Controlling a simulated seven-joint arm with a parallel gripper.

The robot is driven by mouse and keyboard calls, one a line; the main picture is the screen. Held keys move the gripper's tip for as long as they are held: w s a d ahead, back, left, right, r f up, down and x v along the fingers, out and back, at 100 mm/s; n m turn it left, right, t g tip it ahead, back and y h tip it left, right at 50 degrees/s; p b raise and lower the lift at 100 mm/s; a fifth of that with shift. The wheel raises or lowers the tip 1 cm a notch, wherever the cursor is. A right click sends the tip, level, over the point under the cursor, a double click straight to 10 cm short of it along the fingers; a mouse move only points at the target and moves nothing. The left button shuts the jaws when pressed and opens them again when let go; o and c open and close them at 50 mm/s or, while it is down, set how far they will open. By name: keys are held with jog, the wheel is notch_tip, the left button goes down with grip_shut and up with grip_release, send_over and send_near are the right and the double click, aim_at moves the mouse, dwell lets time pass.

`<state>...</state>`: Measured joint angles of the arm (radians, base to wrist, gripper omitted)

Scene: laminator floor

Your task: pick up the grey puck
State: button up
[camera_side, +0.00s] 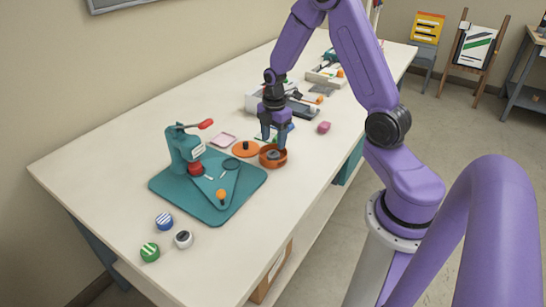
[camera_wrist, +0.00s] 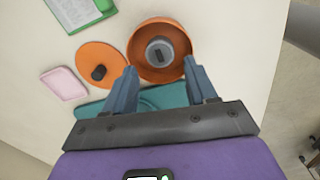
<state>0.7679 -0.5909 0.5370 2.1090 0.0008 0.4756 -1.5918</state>
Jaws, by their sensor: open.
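The grey puck (camera_side: 273,155) lies inside a round orange bowl (camera_side: 264,162). In the wrist view the puck (camera_wrist: 152,46) is a grey disc with a dark oblong mark on top, near the middle of the bowl (camera_wrist: 146,27). My gripper (camera_side: 275,139) is above the bowl, pointing down, with its fingers apart and nothing between them. In the wrist view the gripper's fingertips (camera_wrist: 160,66) stand at the left and right of the bowl's near rim, and the puck shows just beyond them, unobstructed. I cannot tell the exact height of the fingertips over the rim.
An orange lid (camera_wrist: 113,55) with a black knob lies beside the bowl, near a pink tray (camera_wrist: 64,83). A teal press (camera_side: 183,152) stands on a teal mat (camera_side: 220,213). Several striped pucks sit at the table's near left.

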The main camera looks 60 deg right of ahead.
aim_at(273, 154)
jog(key=shift+w+a+f, duration=0.1)
jog(key=shift+f, duration=2.55)
jog(key=c, duration=0.8)
jog(key=shift+c, duration=0.2)
jog(key=shift+r, duration=0.2)
